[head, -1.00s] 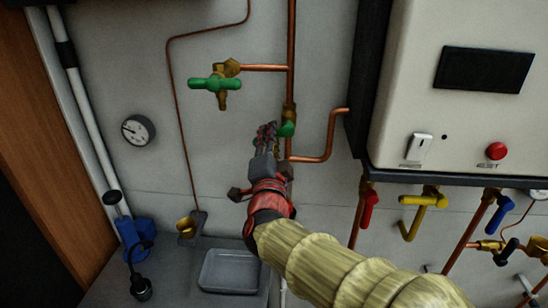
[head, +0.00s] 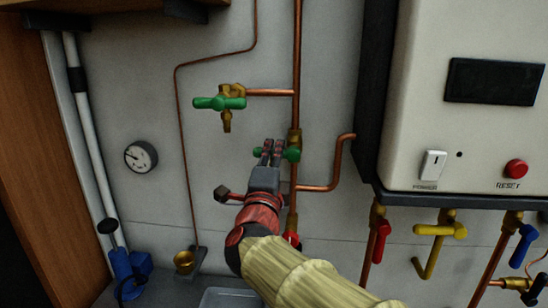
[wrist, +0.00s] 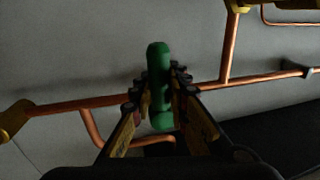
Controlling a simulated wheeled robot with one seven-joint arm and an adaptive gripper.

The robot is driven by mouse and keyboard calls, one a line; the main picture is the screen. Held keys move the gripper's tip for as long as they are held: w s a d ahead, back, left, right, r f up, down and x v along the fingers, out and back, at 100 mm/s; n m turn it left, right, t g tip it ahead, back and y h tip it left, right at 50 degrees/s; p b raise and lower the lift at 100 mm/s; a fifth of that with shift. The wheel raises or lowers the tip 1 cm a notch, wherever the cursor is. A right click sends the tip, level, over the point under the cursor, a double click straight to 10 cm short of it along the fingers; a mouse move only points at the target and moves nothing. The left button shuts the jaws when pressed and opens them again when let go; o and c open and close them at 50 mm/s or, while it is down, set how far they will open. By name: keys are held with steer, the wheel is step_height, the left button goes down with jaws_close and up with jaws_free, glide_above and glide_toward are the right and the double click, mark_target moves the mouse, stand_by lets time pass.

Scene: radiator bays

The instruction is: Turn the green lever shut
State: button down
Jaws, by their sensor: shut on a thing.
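A green lever (head: 292,154) sits on a brass valve (head: 294,137) in the vertical copper pipe. It lies level in the head view, crosswise to that pipe. My gripper (head: 272,150) is shut on it, with a green end showing on each side of the fingers. In the wrist view the green lever (wrist: 159,65) stands between the two fingers of my gripper (wrist: 162,95), across the copper pipe. The fingers hide part of the lever and valve. A second green handle (head: 220,103) is on a brass tap to the upper left, apart from my gripper.
A white boiler box (head: 420,110) hangs to the right, with red (head: 382,240), yellow (head: 440,230) and blue (head: 522,245) levers below. A gauge (head: 140,156) is on the left wall. A grey tray (head: 235,298) lies low. A bent copper pipe (head: 340,165) runs close right.

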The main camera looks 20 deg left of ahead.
steer(key=c, duration=1.7)
jaws_free()
steer(key=v, duration=1.2)
steer(key=shift+f, duration=0.1)
